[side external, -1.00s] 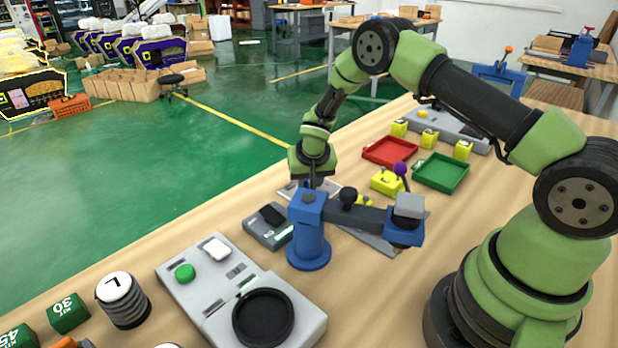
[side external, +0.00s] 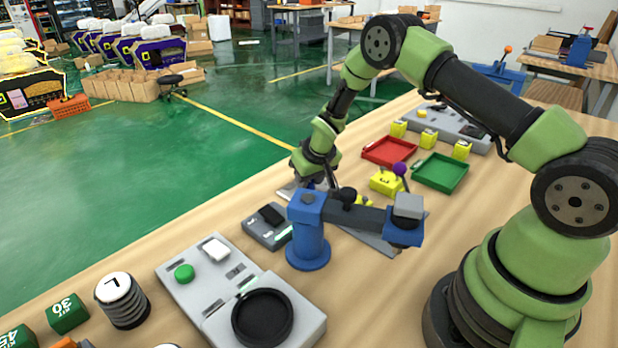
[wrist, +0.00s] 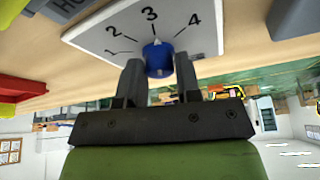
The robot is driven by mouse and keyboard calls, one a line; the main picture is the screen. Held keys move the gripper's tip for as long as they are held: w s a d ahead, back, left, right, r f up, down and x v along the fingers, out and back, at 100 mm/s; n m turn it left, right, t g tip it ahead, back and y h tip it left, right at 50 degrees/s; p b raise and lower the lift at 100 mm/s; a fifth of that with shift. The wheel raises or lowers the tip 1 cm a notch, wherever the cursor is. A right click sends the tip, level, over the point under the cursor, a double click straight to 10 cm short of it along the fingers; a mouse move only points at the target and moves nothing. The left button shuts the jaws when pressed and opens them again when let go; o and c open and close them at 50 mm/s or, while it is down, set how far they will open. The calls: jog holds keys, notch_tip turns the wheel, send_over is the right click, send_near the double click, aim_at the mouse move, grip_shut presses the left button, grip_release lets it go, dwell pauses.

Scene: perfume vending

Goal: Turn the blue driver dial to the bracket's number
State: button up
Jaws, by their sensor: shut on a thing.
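The blue driver dial (wrist: 159,66) is in the wrist view, on a white plate (wrist: 95,36) marked 1, 2, 3 and 4. My gripper (wrist: 158,61) is shut on the dial, one finger on each side. In the side external view, the fingertips and the dial are hidden behind a blue press-like stand (side external: 308,240). My wrist is tilted there. A yellow block (side external: 386,182) with dark marks sits right of the stand; I cannot read a bracket number.
The blue stand with its arm (side external: 365,215) is close in front of my gripper. A red tray (side external: 389,151), a green tray (side external: 440,172) and small yellow blocks lie behind. A grey console (side external: 215,285) stands at the front.

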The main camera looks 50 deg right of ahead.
dwell(0.3)
jog(key=o, duration=0.9)
jog(key=shift+c, duration=0.2)
jog(key=v, duration=1)
